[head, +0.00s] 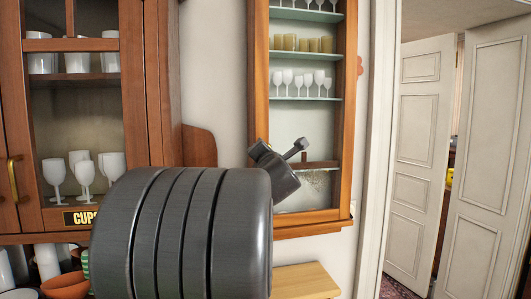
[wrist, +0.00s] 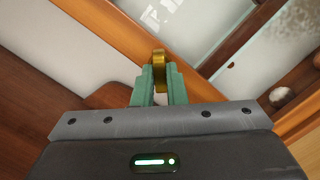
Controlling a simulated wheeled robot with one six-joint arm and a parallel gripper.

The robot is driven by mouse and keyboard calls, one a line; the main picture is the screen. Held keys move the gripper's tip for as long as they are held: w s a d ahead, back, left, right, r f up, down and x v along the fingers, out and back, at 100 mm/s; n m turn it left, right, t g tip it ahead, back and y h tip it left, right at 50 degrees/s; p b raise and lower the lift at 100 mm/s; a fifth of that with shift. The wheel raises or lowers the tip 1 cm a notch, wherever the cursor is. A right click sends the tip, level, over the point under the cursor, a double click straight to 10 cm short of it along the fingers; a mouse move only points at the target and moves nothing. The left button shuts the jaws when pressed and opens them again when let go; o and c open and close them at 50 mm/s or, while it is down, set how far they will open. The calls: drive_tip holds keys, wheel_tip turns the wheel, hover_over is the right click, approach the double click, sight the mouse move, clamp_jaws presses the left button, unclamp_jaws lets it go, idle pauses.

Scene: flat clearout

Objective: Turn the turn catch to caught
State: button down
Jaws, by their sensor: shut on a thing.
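The turn catch (wrist: 159,57) is a small brass-coloured piece on the wooden frame of the glazed wall cabinet (head: 258,85). In the wrist view it stands between the green fingertips of my gripper (wrist: 160,79), which are shut on it. Its lower part is hidden by the fingers. The wrist view is tilted, so I cannot tell exactly which way the catch points. In the head view my own arm covers most of the middle, and neither the catch nor the fingertips can be made out.
The glazed cabinet holds glasses on several shelves. A brown cupboard (head: 160,85) with white cups and goblets stands at the left, with a "CUPS" label (head: 80,217). A wooden surface (head: 305,281) lies below the glazed cabinet. White panelled doors (head: 422,150) are at the right.

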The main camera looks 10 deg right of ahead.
drive_tip(key=shift+r+m+g+h+p, duration=0.1)
drive_tip(key=shift+m+g+h+p, duration=0.25)
drive_tip(key=shift+m+p, duration=1.35)
drive_tip(key=shift+m+b, duration=0.7)
drive_tip(key=shift+r+m+g+p, duration=0.15)
drive_tip(key=shift+m+g+p, duration=0.2)
drive_tip(key=shift+m+p, duration=1.65)
drive_tip(key=c, duration=1.3)
unclamp_jaws()
